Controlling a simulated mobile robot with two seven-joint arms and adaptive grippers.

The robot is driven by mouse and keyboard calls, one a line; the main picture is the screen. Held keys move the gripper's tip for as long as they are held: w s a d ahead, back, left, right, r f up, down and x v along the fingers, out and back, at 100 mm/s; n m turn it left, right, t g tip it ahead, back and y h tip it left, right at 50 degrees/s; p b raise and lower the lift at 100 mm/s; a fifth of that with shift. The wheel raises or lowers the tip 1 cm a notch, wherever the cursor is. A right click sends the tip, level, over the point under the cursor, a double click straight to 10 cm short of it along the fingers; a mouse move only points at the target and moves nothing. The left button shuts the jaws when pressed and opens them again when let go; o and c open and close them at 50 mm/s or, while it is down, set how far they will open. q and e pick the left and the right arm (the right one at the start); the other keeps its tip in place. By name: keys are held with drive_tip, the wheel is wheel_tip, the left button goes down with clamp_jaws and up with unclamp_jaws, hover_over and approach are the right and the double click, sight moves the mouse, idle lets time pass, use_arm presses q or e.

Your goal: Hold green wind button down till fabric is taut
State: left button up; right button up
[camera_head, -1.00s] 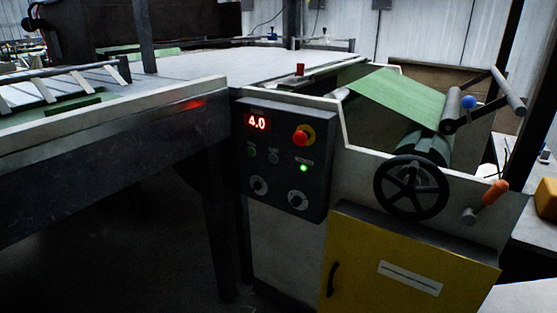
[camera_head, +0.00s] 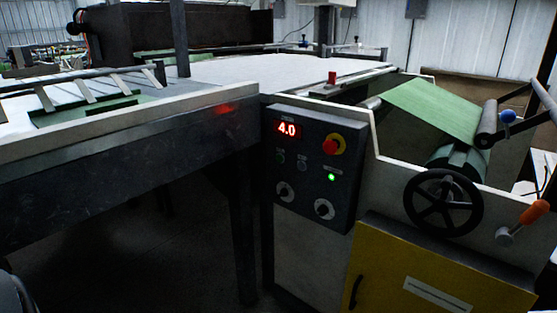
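The control panel (camera_head: 312,165) is on the front of the machine, with a red display reading 4.0. A small dark green button (camera_head: 280,158) is at its left, beside a grey one (camera_head: 302,164). A lit green button or lamp (camera_head: 331,177) is at the right, below a red mushroom knob on yellow. The labels are too small to read, so I cannot tell which is the wind button. Neither gripper is in view.
A black handwheel (camera_head: 443,203) and an orange-handled lever (camera_head: 533,212) stand out right of the panel. A yellow cabinet door (camera_head: 430,270) is below them. The long machine table (camera_head: 130,135) extends left of the panel. The space before the panel looks clear.

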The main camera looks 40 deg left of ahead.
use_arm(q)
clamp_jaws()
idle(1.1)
